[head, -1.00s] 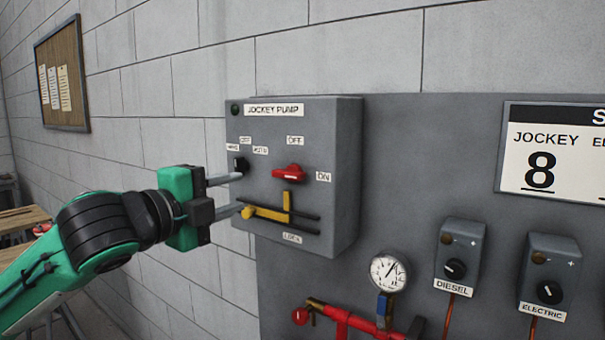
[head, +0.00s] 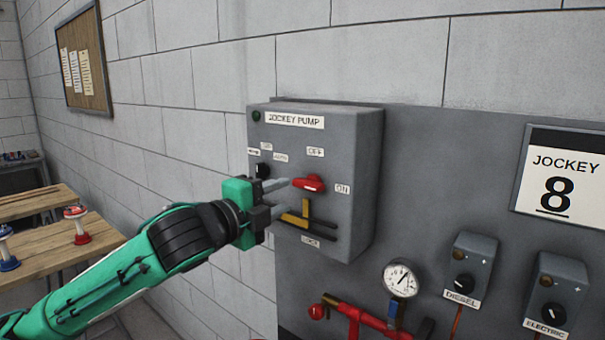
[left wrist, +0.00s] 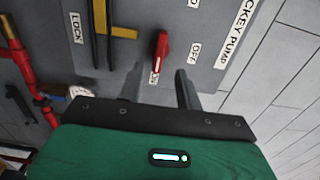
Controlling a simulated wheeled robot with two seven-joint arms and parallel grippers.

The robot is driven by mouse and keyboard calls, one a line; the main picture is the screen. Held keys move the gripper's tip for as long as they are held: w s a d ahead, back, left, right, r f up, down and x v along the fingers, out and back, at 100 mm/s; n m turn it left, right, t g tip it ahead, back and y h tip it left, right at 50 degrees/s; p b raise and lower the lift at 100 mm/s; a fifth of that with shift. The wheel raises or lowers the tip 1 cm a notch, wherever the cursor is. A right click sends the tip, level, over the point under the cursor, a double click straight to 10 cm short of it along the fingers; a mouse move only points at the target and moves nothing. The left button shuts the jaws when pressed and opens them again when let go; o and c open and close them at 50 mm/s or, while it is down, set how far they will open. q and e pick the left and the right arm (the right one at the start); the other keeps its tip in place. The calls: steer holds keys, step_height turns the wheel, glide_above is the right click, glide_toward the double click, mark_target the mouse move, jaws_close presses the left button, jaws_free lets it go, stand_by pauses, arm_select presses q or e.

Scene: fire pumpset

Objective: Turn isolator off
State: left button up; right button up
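The red isolator handle (head: 308,184) is on the front of the grey jockey pump box (head: 362,160). It lies roughly horizontal, with the OFF label (head: 315,152) above it and the ON label (head: 343,189) to its right. My left gripper (head: 284,198) is open and empty, its fingers pointing at the box just left of and below the handle. In the left wrist view the handle (left wrist: 162,50) appears between and beyond the fingertips (left wrist: 160,70), its lower end near the ON label. I cannot tell whether a finger touches it. My right gripper is not in view.
A yellow lever (head: 306,209) in a slotted guide sits just below the handle, partly behind the fingers. A small black switch (head: 263,171) is to the left. A gauge (head: 400,279) and red pipework (head: 360,317) are below right. Wooden tables (head: 120,228) stand at left.

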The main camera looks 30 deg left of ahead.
mark_target(304, 187)
arm_select(q)
steer(key=w+p, duration=0.1)
steer(key=w, duration=0.1)
steer(key=w+p, duration=0.1)
steer(key=w, duration=0.1)
steer(key=w+p, duration=0.1)
steer(key=w, duration=0.1)
steer(key=shift+w+d, duration=0.25)
steer(key=shift+d, duration=0.05)
steer(key=shift+w, duration=0.45)
steer(key=shift+f, duration=0.1)
steer(key=c, duration=0.6)
